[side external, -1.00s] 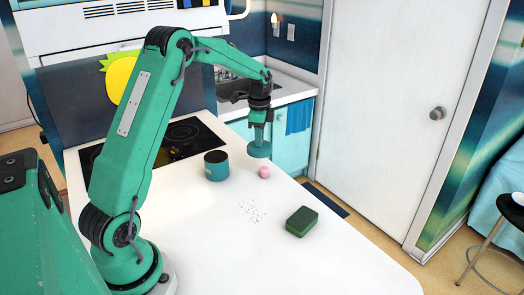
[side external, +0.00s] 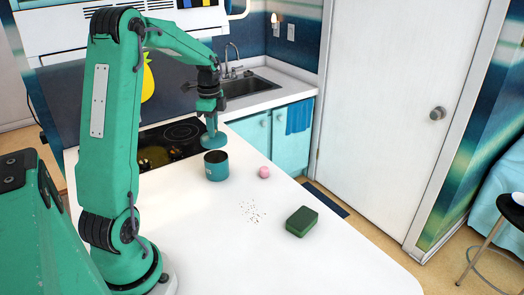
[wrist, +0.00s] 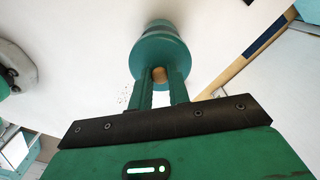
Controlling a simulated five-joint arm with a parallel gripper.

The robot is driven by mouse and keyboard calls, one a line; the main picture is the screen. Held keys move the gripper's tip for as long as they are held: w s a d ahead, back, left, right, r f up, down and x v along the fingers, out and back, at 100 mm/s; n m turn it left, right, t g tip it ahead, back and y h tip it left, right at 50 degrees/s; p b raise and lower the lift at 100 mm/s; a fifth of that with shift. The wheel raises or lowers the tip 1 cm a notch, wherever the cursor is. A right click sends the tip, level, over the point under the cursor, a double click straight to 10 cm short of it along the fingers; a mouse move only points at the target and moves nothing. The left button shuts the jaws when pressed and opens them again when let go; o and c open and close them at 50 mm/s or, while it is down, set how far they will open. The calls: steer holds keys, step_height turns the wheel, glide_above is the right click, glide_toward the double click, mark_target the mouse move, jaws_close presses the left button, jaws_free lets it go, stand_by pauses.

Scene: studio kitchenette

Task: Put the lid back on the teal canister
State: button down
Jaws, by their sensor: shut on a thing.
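The teal canister (side external: 216,170) stands upright on the white counter, its dark open top showing in the side view. My gripper (side external: 211,128) points down and is shut on the lid (side external: 214,141), a flat teal disc. In the side view the lid appears just behind and above the canister's rim, not seated on it. In the wrist view my gripper (wrist: 160,80) has its two fingers around the lid's tan knob (wrist: 159,74). The lid (wrist: 160,50) hides part of the teal shape beyond it, likely the canister (wrist: 158,26).
A small pink object (side external: 264,172) stands right of the canister. A green sponge (side external: 301,221) lies nearer the front, with scattered dark crumbs (side external: 252,212) beside it. A black cooktop (side external: 165,140) lies behind to the left. The front counter is mostly clear.

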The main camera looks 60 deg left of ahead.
steer(key=shift+f, duration=0.15)
step_height(320, 180, down, 6)
stand_by(0.9)
steer(key=shift+f, duration=0.25)
stand_by(2.2)
steer(key=c, duration=0.8)
jaws_free()
steer(key=shift+o, duration=0.2)
steer(key=shift+r, duration=0.2)
steer(key=shift+r, duration=3.35)
steer(key=shift+c, duration=0.3)
